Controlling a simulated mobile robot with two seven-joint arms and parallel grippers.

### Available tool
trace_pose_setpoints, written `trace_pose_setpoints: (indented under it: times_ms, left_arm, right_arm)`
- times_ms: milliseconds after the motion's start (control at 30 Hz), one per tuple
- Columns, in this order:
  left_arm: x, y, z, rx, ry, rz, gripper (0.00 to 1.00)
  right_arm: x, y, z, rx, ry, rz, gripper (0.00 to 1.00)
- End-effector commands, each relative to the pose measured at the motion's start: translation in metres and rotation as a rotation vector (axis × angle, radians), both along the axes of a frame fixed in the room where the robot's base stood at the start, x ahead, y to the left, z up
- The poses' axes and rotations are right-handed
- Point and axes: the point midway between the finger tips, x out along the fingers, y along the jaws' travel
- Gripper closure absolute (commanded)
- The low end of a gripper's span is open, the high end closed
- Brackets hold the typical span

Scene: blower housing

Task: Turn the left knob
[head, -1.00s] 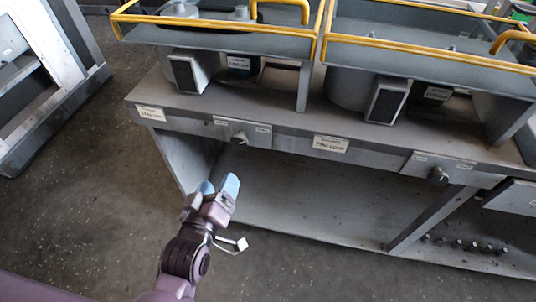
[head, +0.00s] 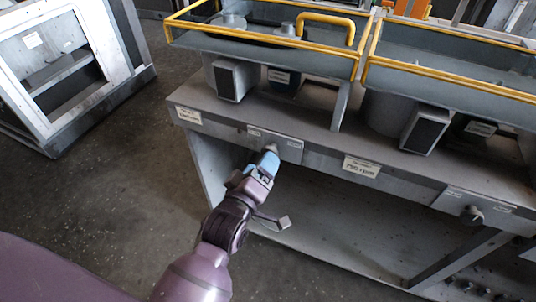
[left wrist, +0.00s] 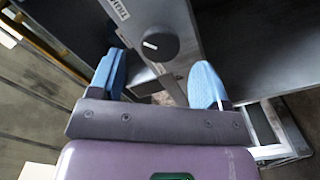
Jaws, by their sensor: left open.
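The left knob (head: 272,148) is on the front panel of the grey bench, mostly hidden behind my left gripper (head: 265,163) in the head view. In the left wrist view, the knob (left wrist: 160,46) is a round dark dial with a light mark on its face. It lies ahead of the open blue fingers of my left gripper (left wrist: 160,77), roughly centred between them. The fingers look apart from the knob, and nothing is between them. My right gripper is in neither view.
A second knob (head: 471,214) is farther right on the bench front (head: 400,183). Yellow-railed trays (head: 270,50) stand above the bench top. A grey-white frame cabinet (head: 130,75) stands at the left. Floor is clear between it and the bench.

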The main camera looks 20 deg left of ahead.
Motion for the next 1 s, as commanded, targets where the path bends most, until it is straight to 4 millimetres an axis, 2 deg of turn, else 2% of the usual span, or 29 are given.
trace_pose_setpoints:
  times_ms: [100,300,733,767,1000]
  left_arm:
    - [0.016,-0.001,-0.001,0.0,0.001,0.001,0.29]
    - [0.033,-0.001,-0.001,0.001,0.001,0.0,0.29]
    - [0.04,-0.001,0.0,0.0,0.0,0.0,0.29]
    - [0.04,-0.001,0.0,0.0,0.0,0.0,0.31]
    - [0.04,-0.001,0.0,0.001,0.001,0.001,0.68]
  right_arm:
    - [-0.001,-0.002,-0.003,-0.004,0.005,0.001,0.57]
    - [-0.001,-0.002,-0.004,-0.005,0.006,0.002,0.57]
    - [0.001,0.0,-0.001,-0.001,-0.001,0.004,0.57]
    - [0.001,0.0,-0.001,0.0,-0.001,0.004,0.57]
    - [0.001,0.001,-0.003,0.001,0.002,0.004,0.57]
